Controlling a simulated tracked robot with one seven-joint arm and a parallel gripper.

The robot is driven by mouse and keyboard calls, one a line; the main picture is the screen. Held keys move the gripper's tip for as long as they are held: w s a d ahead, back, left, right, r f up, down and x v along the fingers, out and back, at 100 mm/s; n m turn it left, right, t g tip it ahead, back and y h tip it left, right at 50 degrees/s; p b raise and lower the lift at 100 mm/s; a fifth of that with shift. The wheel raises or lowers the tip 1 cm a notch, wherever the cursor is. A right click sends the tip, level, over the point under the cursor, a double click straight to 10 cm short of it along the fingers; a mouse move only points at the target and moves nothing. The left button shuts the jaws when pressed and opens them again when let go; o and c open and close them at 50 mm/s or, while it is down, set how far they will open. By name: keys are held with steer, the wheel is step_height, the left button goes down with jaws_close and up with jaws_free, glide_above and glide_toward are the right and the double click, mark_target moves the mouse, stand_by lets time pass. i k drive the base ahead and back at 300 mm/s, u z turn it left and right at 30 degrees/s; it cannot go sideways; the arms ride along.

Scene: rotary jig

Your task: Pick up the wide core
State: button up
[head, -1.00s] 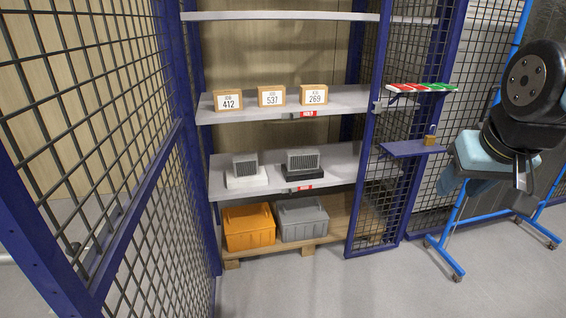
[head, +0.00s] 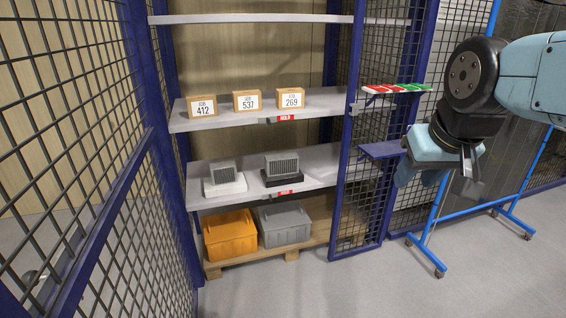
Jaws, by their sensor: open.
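Two grey finned cores sit on the middle shelf in the head view. The right one (head: 282,163) looks the wider and rests on a black base (head: 283,182). The left one (head: 222,172) looks narrower and rests on a white base (head: 225,187). My gripper (head: 469,170) is open and empty, pointing down at the right, outside the shelf bay. It is well to the right of both cores, beyond the mesh side panel. Nothing hides the cores.
Three boxes labelled 412 (head: 202,106), 537 (head: 247,101) and 269 (head: 290,98) stand on the shelf above. An orange bin (head: 230,236) and a grey bin (head: 286,224) sit below on a pallet. Mesh panels (head: 90,110) flank the bay. A blue wheeled frame (head: 430,236) stands right.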

mark_target(288, 164)
steer(key=i, duration=0.85)
steer(key=u, duration=0.05)
